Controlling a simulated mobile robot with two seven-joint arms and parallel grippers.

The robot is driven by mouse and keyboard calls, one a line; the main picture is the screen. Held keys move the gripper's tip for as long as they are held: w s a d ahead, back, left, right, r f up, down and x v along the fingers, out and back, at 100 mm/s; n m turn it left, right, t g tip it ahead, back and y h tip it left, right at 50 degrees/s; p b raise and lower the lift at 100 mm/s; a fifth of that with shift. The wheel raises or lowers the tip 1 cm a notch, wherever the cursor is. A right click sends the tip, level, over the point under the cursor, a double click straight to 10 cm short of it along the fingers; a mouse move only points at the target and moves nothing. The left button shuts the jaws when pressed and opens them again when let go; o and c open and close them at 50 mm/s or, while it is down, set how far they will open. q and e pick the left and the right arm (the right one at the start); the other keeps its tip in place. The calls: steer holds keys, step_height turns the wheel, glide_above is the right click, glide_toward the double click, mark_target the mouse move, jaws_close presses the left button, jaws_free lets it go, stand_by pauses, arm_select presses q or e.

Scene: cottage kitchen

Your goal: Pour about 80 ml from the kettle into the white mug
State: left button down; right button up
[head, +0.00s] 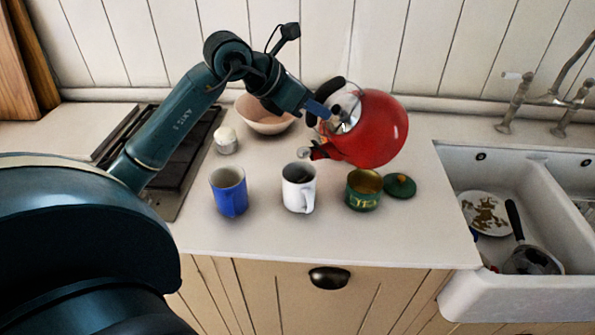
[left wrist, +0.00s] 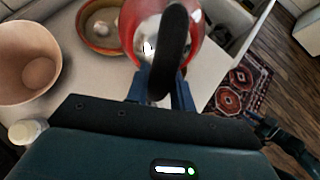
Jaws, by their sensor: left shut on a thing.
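The red kettle (head: 377,130) is held in the air above the counter, tipped so that its spout (head: 316,153) points down and left. The spout tip is just above the white mug (head: 299,190), near its rim. I see no clear stream between them. The mug stands upright; its inside looks dark, and I cannot tell its level. My left gripper (head: 322,113) is shut on the kettle's black handle (left wrist: 175,50), which also shows in the left wrist view.
A blue cup (head: 229,193) stands left of the mug, a green tin (head: 363,190) right of it, with a green lid (head: 400,186) beside. Behind are a pink bowl (head: 262,122) and a small white item (head: 226,141). A sink (head: 458,165) is at right. The front counter is clear.

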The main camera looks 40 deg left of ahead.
arm_select(q)
steer(key=shift+a+r, duration=0.1)
steer(key=shift+r, duration=0.15)
steer(key=shift+s+f+t, duration=0.1)
steer(key=shift+f+t, duration=0.15)
steer(key=shift+t, duration=0.05)
stand_by(0.6)
